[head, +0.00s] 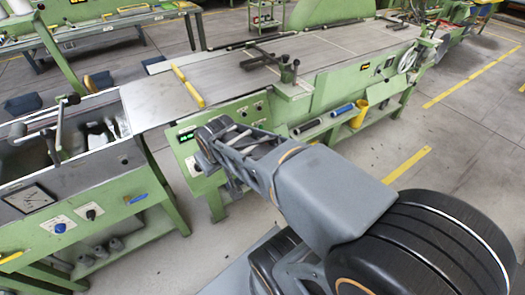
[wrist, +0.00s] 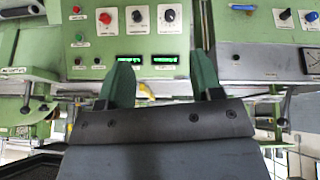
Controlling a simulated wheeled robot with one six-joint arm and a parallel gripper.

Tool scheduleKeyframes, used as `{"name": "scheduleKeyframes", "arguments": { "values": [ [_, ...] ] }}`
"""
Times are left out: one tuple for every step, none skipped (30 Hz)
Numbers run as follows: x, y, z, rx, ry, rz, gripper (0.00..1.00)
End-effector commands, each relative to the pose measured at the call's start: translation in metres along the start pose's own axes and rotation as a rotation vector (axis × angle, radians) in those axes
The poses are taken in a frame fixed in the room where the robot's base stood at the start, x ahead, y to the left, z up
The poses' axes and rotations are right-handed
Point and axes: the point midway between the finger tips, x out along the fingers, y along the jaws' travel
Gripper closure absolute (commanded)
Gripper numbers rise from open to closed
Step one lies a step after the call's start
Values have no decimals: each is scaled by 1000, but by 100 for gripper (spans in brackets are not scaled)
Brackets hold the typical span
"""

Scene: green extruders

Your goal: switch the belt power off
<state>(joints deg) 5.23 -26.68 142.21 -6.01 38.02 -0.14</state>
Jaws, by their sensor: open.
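A green control panel (head: 190,165) stands at the near end of the long belt bench (head: 310,55), left of my arm. Two lit green displays (wrist: 148,59) lie beyond my gripper (wrist: 163,62). The labels are too small to read, so I cannot tell which control is the belt power. My gripper is open and empty, its green fingers apart before the panel.
A second green bench (head: 100,215) at the left carries a blue knob (head: 60,227), a dark knob (head: 90,214) and a gauge (head: 32,199). Grey floor (head: 455,150) is open at the right.

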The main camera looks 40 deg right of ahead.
Motion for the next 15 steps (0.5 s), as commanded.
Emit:
{"name": "scheduleKeyframes", "arguments": {
  "values": [
    [37, 18, -3, 5, 46, 49, 40],
    [53, 31, -9, 1, 85, 79, 40],
    [75, 49, -16, -10, 141, 120, 40],
    [91, 63, -22, -21, 185, 147, 40],
    [108, 77, -26, -34, 230, 172, 40],
    [129, 95, -30, -56, 290, 201, 40],
    [145, 108, -32, -73, 334, 217, 40],
    [159, 120, -33, -92, 378, 229, 40],
    [178, 135, -33, -117, 437, 240, 40],
    [192, 145, -32, -136, 480, 243, 40],
    [205, 154, -29, -152, 521, 242, 40],
    [220, 164, -24, -173, 578, 237, 40],
    [232, 171, -20, -186, 618, 230, 40],
    [242, 177, -15, -198, 658, 220, 40],
    [254, 184, -8, -210, 710, 205, 40]
  ]
}}
